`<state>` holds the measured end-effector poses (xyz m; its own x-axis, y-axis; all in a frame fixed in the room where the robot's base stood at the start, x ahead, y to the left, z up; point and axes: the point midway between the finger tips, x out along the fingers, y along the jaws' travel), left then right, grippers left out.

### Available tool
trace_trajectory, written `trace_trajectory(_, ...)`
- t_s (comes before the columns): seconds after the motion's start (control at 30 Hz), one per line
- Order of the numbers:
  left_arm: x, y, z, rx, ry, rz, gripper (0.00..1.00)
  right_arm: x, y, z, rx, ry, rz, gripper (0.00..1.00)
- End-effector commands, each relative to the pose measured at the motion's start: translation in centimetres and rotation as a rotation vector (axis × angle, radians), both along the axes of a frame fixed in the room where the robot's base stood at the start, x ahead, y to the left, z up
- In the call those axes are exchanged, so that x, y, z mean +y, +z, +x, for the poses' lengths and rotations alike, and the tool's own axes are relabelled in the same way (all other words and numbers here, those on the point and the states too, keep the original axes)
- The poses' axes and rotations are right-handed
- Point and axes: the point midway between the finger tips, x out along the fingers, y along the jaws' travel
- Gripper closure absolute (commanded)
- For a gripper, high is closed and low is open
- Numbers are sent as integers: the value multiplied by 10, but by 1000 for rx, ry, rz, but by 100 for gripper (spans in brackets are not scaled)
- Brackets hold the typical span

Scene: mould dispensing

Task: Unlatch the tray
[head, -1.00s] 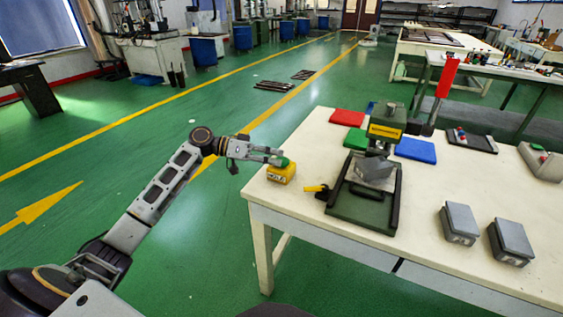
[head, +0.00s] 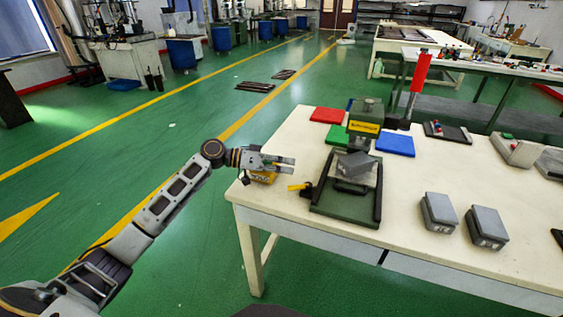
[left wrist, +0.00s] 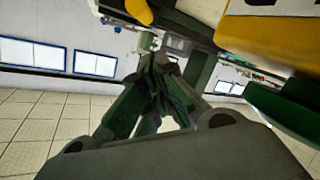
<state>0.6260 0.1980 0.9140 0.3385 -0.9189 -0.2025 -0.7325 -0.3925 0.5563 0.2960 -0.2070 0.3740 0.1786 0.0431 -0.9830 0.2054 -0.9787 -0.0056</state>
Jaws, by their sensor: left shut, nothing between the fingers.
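The dark green tray (head: 345,222) lies on the white table with a grey block (head: 356,164) on it. A yellow handle (head: 298,187) with a dark base sticks out at the tray's left side and looks like the latch. My left gripper (head: 291,164) is shut and empty, above and left of the handle and apart from it. Its fingers partly cover the yellow box (head: 264,178) at the table's left corner. In the left wrist view the fingers (left wrist: 158,68) meet at the middle. My right gripper is not in view.
A green press head (head: 364,118) stands behind the tray. Red (head: 328,115) and blue (head: 395,145) plates lie around it. Two grey boxes (head: 439,212) (head: 486,228) stand to the right. The tabletop between tray and grey boxes is clear.

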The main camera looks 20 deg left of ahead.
Motion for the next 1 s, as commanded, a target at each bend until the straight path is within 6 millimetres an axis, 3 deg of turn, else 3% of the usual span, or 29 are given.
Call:
trace_trajectory(0.4,-7,-23,-14,0,-1,1,100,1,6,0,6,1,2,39)
trace_trajectory(1.0,-9,-24,-15,1,2,0,100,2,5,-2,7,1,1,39)
